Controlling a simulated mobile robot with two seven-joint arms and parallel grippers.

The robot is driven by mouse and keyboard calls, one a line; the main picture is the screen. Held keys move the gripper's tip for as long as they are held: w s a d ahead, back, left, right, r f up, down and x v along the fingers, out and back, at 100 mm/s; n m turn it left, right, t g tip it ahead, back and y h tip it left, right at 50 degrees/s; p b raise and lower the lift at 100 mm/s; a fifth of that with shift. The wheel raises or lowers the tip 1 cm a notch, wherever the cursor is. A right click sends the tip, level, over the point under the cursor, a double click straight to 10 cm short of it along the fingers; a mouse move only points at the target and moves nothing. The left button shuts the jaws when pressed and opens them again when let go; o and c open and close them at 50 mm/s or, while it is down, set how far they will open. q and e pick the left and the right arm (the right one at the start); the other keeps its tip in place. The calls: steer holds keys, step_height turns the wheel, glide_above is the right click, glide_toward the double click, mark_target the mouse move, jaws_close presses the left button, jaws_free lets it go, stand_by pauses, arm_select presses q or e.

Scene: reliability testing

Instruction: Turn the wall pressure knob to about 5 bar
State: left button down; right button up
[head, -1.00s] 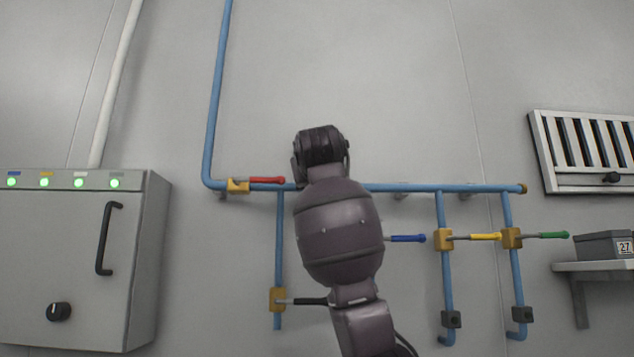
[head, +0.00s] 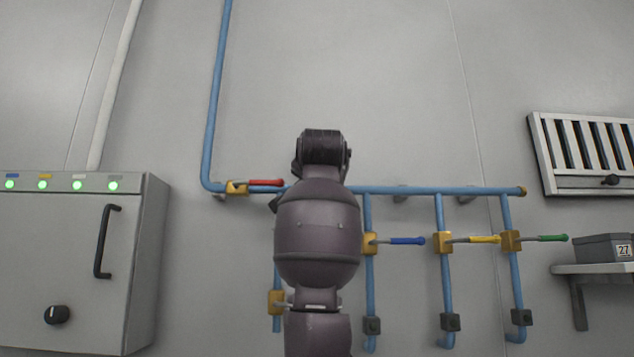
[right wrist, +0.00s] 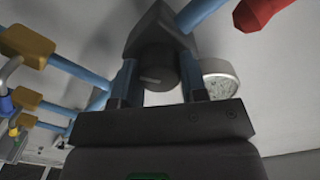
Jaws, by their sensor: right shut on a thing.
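The pressure knob (right wrist: 160,76) is dark and round with a pale mark, under a dark regulator body (right wrist: 158,34) on the blue pipe. My right gripper (right wrist: 158,84) is shut on the knob, one finger at each side of it. A round pale gauge (right wrist: 219,80) sits just right of the knob in the right wrist view; its reading is too small to tell. In the head view my arm hides the knob, the gauge and the right gripper. My left gripper is not in view.
Near the arm are the red-handled valve (head: 265,183), the blue-handled valve (head: 405,241) and a yellow valve block (head: 276,302). Yellow- (head: 484,239) and green-handled (head: 552,238) valves are further right. A grey cabinet (head: 130,260) stands left. The wall above is clear.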

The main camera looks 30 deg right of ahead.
steer(key=shift+m, duration=0.6)
steer(key=o, duration=0.9)
steer(key=b+v, duration=0.2)
steer(key=v, duration=0.9)
